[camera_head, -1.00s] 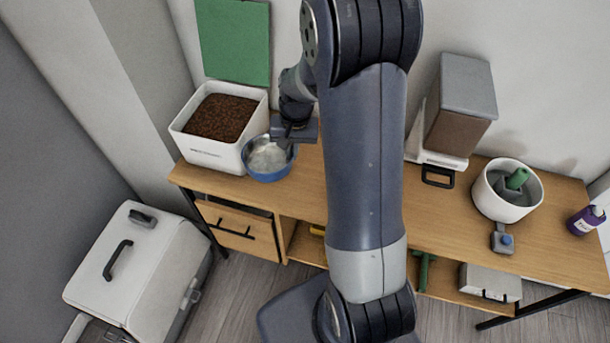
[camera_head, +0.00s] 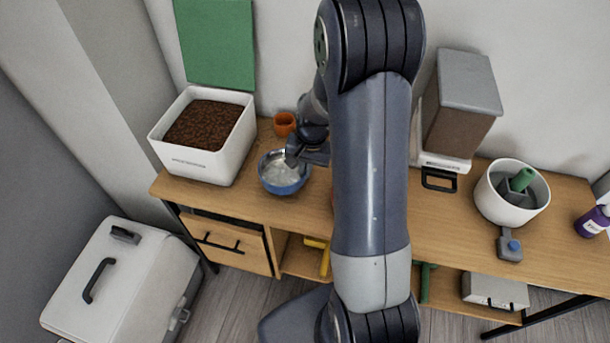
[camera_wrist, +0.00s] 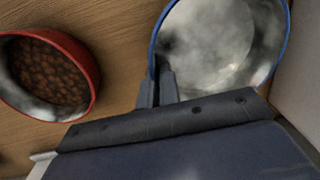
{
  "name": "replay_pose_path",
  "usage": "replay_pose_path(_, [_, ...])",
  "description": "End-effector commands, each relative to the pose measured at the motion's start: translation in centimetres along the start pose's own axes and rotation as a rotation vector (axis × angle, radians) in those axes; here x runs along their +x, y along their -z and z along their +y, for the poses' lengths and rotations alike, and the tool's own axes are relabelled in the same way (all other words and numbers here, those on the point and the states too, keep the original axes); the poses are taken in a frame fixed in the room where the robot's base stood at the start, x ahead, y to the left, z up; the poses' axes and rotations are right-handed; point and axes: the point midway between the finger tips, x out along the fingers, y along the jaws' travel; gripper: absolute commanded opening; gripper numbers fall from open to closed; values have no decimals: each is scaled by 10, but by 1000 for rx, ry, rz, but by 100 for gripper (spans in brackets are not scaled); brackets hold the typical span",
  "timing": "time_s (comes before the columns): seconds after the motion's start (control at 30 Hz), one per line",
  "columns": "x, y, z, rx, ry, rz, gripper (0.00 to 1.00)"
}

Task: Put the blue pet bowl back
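The blue pet bowl (camera_head: 284,188) has a shiny, empty-looking metal inside. In the head view it is at the counter's left part, right of the white food bin. I cannot tell if it touches the wood. My gripper (camera_head: 300,158) is at its back right rim. In the wrist view the bowl (camera_wrist: 215,40) fills the upper right, and my gripper's fingers (camera_wrist: 158,82) are close together with the blue rim between them. A red bowl of brown kibble (camera_wrist: 48,72) sits apart at the left of the wrist view; my arm mostly hides it in the head view.
Right of my arm are a dispenser (camera_head: 460,110), a white pot (camera_head: 505,215) and a purple bottle (camera_head: 591,222). A white lidded box (camera_head: 105,275) is on the floor.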

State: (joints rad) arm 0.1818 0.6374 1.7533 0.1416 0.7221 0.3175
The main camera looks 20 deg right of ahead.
Motion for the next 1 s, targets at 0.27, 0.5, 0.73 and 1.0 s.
replay_pose_path(0.27, [28, 0, 3, -2, 0, 1, 0])
replay_pose_path(0.5, [30, 0, 3, -1, 0, 1, 0])
replay_pose_path(0.73, [31, 0, 3, -1, 0, 0, 17])
replay_pose_path(1.0, [31, 0, 3, -1, 0, 0, 26])
